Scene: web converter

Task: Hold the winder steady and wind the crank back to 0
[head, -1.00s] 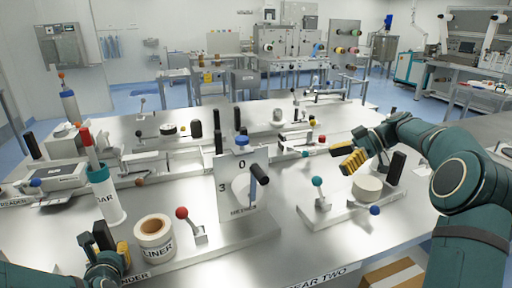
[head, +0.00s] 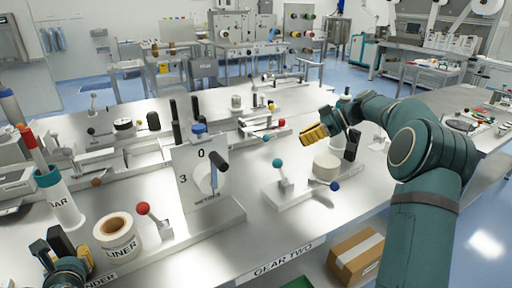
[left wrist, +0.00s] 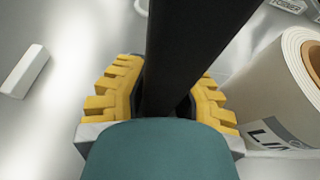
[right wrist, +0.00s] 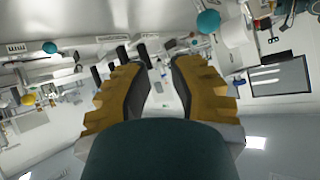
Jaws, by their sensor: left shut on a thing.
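The winder's base plate (head: 190,235) lies at the front left of the table. It carries a roll marked LINER (head: 118,240), a red-ball lever (head: 143,208) and an upright dial plate (head: 190,175) reading 0 at top and 3 at left. The crank's black handle (head: 219,160) sticks out at the dial's upper right. My left gripper (head: 72,252) is shut on a black upright grip (head: 58,238) at the winder's left end; the dark bar (left wrist: 185,60) also shows between its yellow fingers in the left wrist view. My right gripper (head: 315,134) is open and empty in the air, well right of the crank.
A second station with a teal-ball lever (head: 277,163) and pale drum (head: 326,167) stands right of the winder, under my right arm. A white cylinder with a teal rim (head: 62,200) stands behind the liner roll. A cardboard box (head: 357,258) sits below the table edge.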

